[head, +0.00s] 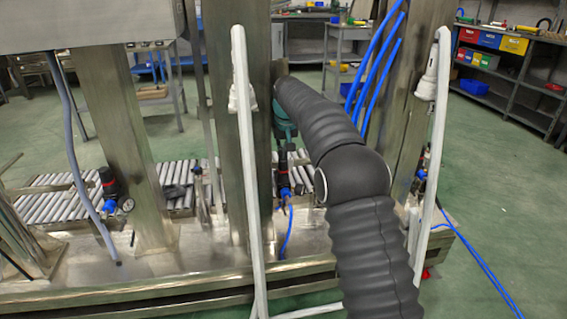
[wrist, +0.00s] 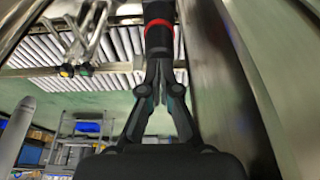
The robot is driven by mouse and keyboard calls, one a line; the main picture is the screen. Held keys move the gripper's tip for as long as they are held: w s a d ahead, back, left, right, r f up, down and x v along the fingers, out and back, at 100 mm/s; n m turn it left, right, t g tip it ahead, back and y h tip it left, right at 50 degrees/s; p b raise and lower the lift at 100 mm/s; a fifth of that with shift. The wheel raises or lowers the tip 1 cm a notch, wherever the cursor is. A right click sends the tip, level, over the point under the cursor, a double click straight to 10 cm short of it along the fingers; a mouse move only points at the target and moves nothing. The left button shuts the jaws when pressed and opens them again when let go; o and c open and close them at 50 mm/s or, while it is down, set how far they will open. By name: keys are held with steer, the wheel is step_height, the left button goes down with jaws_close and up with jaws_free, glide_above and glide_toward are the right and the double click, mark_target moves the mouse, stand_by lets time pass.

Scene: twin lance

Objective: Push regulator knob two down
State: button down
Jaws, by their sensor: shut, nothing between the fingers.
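The regulator in the middle of the head view has a black knob (head: 283,163) above a blue body (head: 284,191), behind a steel post. My gripper (head: 284,146) is right above it, pointing down, partly hidden by the post and my arm. In the wrist view, the black knob with a red ring (wrist: 159,32) lies straight ahead of my gripper (wrist: 158,66). The fingers are together and empty, with the tips at the knob's end. I cannot tell whether they touch it.
Another regulator (head: 110,187) with a gauge stands at the left, and one more (head: 421,174) at the right. A steel post (head: 246,130) and a white pipe (head: 243,110) stand close to my gripper. Blue hoses (head: 375,60) hang at the right. A roller conveyor (head: 60,205) runs behind.

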steer(key=shift+f, duration=0.4)
step_height(320, 180, up, 2)
steer(key=shift+r+p, duration=0.25)
steer(key=shift+p, duration=0.9)
steer(key=shift+r, duration=1.75)
steer(key=shift+r, duration=0.1)
steer(key=s+d+r+m, duration=0.1)
steer(key=s+d+r, duration=0.35)
steer(key=s, duration=0.25)
steer(key=s+d+r+t, duration=0.1)
steer(key=s+d+r, duration=0.2)
steer(key=s+d, duration=0.4)
steer(key=s+d+r+m, duration=0.1)
steer(key=s+d+r, duration=0.3)
steer(key=s, duration=0.4)
steer(key=s+d+f, duration=0.2)
steer(key=s+f, duration=0.2)
steer(key=s, duration=0.5)
steer(key=s+d+f+t, duration=0.1)
steer(key=s+d+f, duration=0.2)
steer(key=s, duration=0.6)
steer(key=s+d+f+m+h, duration=0.1)
steer(key=s+f, duration=0.3)
steer(key=s, duration=0.5)
steer(key=shift+s+d+f, duration=0.25)
steer(key=shift+d+f, duration=0.05)
steer(key=shift+d, duration=0.4)
